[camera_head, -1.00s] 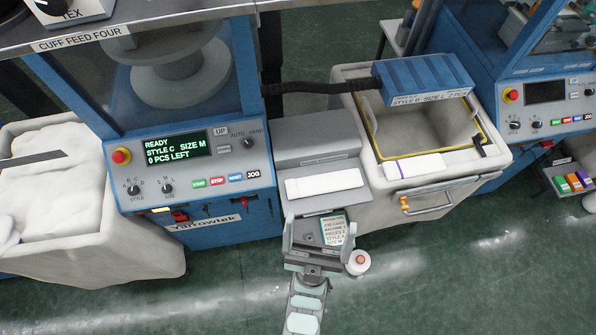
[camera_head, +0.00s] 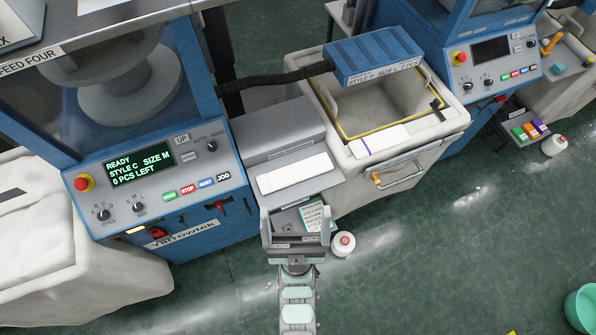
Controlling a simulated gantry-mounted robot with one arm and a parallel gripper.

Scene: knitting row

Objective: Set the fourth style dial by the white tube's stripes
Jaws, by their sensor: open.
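The near machine's style dial (camera_head: 103,215), marked with letters including A, B and C, is at the panel's lower left; its pointer is too small to read. The screen (camera_head: 138,162) reads READY, STYLE C, SIZE M, 0 PCS LEFT. A white tube (camera_head: 293,173) lies on the grey tray, with no stripes clear from here. Another flat white piece (camera_head: 378,142) with a purple stripe lies on the bin's front rim. My gripper (camera_head: 297,222) is open in front of the tray, right of the panel and apart from the dial. A small printed card (camera_head: 315,217) shows at its jaws.
The size dial (camera_head: 138,207) sits close beside the style dial. A red stop button (camera_head: 83,183) and coloured keys (camera_head: 196,186) share the panel. A blue box (camera_head: 372,55) labelled style and size overhangs the bin (camera_head: 445,125). A white spool (camera_head: 343,243) is right of my gripper. Open green floor lies right.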

